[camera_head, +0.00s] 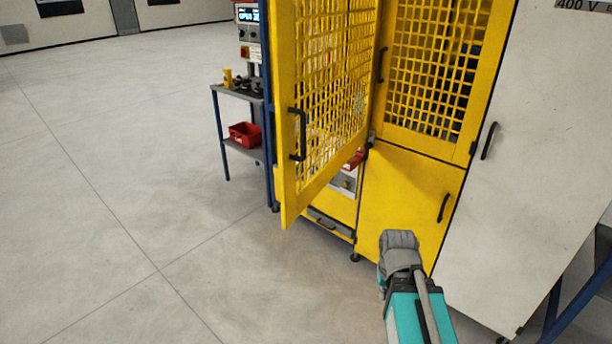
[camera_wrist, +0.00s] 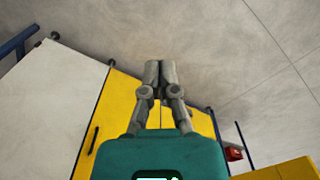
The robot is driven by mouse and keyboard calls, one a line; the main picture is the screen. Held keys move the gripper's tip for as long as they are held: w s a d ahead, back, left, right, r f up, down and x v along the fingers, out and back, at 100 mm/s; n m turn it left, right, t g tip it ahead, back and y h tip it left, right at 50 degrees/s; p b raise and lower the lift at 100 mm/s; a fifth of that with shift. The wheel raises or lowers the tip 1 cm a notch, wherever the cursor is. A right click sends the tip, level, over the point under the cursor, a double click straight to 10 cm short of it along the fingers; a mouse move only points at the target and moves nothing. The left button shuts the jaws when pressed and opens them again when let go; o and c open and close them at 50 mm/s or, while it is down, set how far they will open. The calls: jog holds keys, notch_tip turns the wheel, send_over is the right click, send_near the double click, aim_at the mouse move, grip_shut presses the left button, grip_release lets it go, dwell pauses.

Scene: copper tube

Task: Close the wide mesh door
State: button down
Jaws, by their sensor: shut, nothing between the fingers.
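The wide mesh door (camera_head: 285,115), yellow with a square grid, stands open in the head view, swung out from the machine towards me. Its black handle (camera_head: 297,135) is on the left, free edge. The yellow frame and machine interior show partly behind it. My gripper (camera_wrist: 160,68) is shut and empty in the wrist view, fingertips together. In the head view my teal and grey arm end is below and right of the door, apart from it, before the lower yellow panel; fingertips cannot be made out there.
A second, narrower mesh panel (camera_head: 436,65) and a lower yellow panel (camera_head: 405,200) adjoin on the right, then a white cabinet (camera_head: 535,150). A small blue stand with a red bin (camera_head: 245,134) is left of the door. The floor left is clear.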

aim_at(297, 173)
jog(key=shift+w+a, duration=0.1)
jog(key=w+a+r+m+t+y, duration=0.1)
jog(key=w+a+r+y, duration=0.2)
jog(key=w+a+y, duration=0.15)
jog(key=w+a+r+t+y, duration=0.1)
jog(key=w+a+r+y, duration=0.2)
jog(key=w+a+y, duration=0.15)
jog(key=w+a+r+m+t+y, duration=0.1)
jog(key=w+r+m+t+y, duration=0.3)
jog(key=w+r+y, duration=0.3)
jog(key=w+r+t, duration=0.1)
jog(key=w+r, duration=0.3)
jog(key=r, duration=0.2)
jog(key=shift+a+t, duration=0.25)
jog(key=shift+t, duration=0.15)
jog(key=shift+w+a+r, duration=0.1)
jog(key=shift+a, duration=0.05)
jog(key=x, duration=1.3)
jog(key=shift+w+a+r, duration=0.1)
jog(key=shift+a, duration=0.25)
